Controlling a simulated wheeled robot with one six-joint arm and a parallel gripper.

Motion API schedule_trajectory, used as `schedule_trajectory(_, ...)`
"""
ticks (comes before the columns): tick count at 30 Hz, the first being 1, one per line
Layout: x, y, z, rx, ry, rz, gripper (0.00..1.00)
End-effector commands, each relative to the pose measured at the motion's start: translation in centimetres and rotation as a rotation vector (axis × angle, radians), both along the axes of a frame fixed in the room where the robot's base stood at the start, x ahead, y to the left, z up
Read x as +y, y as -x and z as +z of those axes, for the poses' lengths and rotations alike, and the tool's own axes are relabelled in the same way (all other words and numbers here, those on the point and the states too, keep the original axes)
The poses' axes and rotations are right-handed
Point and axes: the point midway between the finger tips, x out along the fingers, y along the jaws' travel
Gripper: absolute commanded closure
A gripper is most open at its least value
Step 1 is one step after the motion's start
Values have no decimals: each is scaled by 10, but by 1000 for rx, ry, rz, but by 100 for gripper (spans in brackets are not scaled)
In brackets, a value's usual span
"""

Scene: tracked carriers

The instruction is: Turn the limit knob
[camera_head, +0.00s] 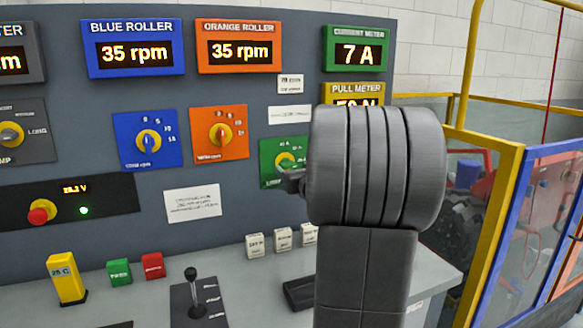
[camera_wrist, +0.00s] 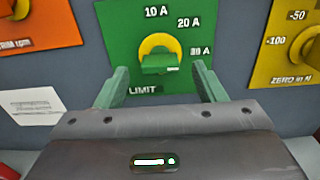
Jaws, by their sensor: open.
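The limit knob (camera_wrist: 159,64) is a green bar handle on a yellow disc. It sits on a green panel (camera_wrist: 118,22) marked 10 A, 20 A, 30 A and LIMIT. Its white mark shows on the right of the handle, below the 30 A label. My gripper (camera_wrist: 160,70) is open, with one green finger to each side of the knob and gaps between. No contact shows. In the head view the limit knob (camera_head: 285,160) is visible left of my arm, which hides the right part of the green panel (camera_head: 269,172). My gripper (camera_head: 292,181) is partly hidden there.
An orange panel (camera_wrist: 40,20) lies left and a yellow ZERO panel (camera_wrist: 275,70) right of the green one. The green meter (camera_head: 355,50) reads 7 A. Small blocks, a lever (camera_head: 193,285) and a yellow 25 C piece (camera_head: 66,278) stand on the desk below.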

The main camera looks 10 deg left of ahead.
Motion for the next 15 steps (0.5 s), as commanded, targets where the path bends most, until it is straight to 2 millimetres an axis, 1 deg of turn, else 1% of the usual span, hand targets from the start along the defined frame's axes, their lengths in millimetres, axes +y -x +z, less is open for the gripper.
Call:
schedule_trajectory(1,4,-6,1,-1,1,1,36)
schedule_trajectory(3,8,-12,0,1,1,1,36)
schedule_trajectory(6,12,-17,1,-1,0,1,36)
schedule_trajectory(15,14,-20,0,-1,1,0,36)
